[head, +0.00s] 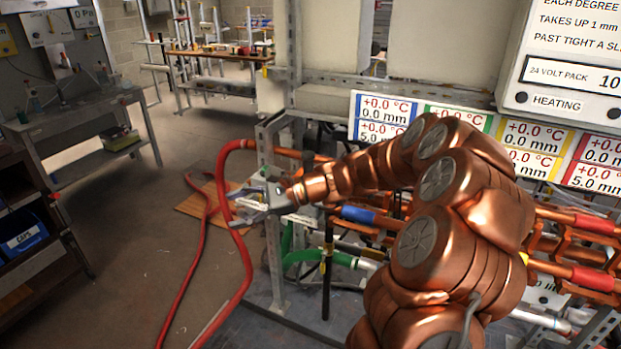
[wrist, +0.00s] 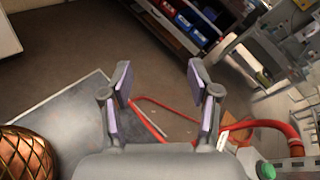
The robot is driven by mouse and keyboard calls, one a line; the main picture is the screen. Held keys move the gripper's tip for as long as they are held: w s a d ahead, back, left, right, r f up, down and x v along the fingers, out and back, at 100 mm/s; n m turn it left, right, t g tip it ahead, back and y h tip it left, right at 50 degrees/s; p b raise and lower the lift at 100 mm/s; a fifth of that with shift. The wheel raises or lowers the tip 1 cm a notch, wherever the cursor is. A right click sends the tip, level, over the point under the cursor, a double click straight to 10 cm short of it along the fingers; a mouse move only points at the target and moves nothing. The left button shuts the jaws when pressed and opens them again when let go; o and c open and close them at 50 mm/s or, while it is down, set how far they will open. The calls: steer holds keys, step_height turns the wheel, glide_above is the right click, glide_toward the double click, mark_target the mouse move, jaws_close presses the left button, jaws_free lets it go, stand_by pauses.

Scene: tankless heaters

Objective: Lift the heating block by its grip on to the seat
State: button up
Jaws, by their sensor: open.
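My gripper (head: 243,206) is held out to the left of the pipe rack in the head view. In the wrist view the two fingers of my gripper (wrist: 160,82) are wide apart with nothing between them, above the floor. I cannot make out for certain which part is the heating block, its grip or the seat. Copper-coloured pipes carry a blue sleeve (head: 357,215) just right of my gripper and red sleeves (head: 592,278) at the far right. My arm hides much of the rack.
A red hose (head: 246,262) bends down to the floor beside my gripper. Readout cards (head: 384,108) and a white 24 volt pack (head: 570,70) sit above the pipes. A grey bench (head: 75,122) and a shelf with a blue bin (head: 24,238) stand left. Floor between is mostly clear.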

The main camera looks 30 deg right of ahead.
steer(key=shift+w+d+f+m+t+h+p, duration=0.3)
steer(key=shift+w+d+f+m+t+h, duration=1.45)
steer(key=shift+d, duration=2.95)
steer(key=shift+w+d+f+m+t+h+p, duration=0.1)
steer(key=shift+w+d+m+t+h+p, duration=0.2)
steer(key=shift+w+d+m+t, duration=2.25)
steer(key=shift+s+d+f+m+t+h+p, duration=0.1)
steer(key=shift+d+f+m+t+h+p, duration=0.6)
steer(key=shift+d+m, duration=4)
steer(key=w+n, duration=0.1)
steer(key=w+d+n, duration=0.1)
steer(key=n, duration=0.1)
steer(key=w+d+n+p, duration=0.1)
steer(key=shift+d+f+h, duration=0.2)
steer(key=shift+h, duration=0.15)
steer(key=shift+w+a+f, duration=0.1)
steer(key=shift+w+a, duration=0.1)
steer(key=shift+w, duration=0.45)
jaws_close()
